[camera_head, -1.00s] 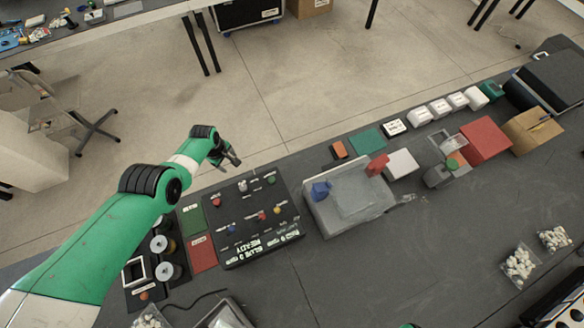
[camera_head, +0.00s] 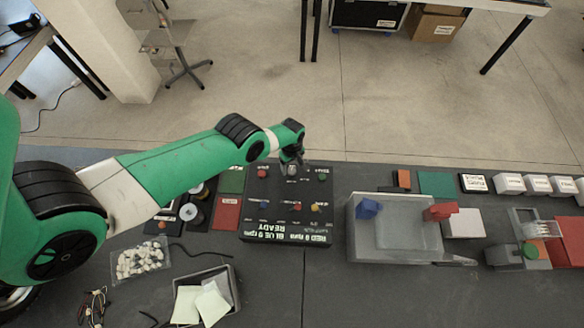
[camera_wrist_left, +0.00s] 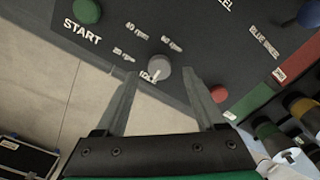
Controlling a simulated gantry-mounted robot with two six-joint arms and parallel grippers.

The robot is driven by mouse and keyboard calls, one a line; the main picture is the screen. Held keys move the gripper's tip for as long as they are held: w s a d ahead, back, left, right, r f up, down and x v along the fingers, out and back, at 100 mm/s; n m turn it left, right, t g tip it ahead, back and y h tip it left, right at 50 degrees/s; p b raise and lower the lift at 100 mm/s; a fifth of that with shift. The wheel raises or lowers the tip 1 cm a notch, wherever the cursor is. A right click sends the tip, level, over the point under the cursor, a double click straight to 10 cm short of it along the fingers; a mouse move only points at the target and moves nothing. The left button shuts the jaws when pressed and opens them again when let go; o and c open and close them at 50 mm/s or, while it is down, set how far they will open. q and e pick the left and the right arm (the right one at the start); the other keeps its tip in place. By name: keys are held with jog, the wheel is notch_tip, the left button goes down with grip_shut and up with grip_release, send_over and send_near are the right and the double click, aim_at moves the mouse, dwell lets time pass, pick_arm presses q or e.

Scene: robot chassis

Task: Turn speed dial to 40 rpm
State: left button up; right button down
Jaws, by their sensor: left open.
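The control panel (camera_head: 285,205) is a black box with colored buttons and knobs. In the left wrist view its grey speed dial (camera_wrist_left: 158,69) is round, with a light pointer mark that appears to face the IDLE label. My left gripper (camera_head: 291,163) is over the far edge of the panel. In the left wrist view its open fingers (camera_wrist_left: 159,75) lie on either side of the dial, with no clear contact. The gripper mostly hides the dial in the head view. My right gripper is not in view.
A green START button (camera_wrist_left: 87,11) and a red button (camera_wrist_left: 219,93) flank the dial. A grey machine (camera_head: 400,230) with blue and red parts stands right of the panel. A tray of white pieces (camera_head: 140,258) and a grey bin (camera_head: 222,278) lie nearer.

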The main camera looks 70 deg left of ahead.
aim_at(292, 172)
pick_arm(q)
notch_tip(292, 172, down, 3)
jog(key=shift+r+b, duration=0.15)
jog(key=shift+b, duration=0.5)
jog(key=shift+r, duration=0.1)
grip_shut()
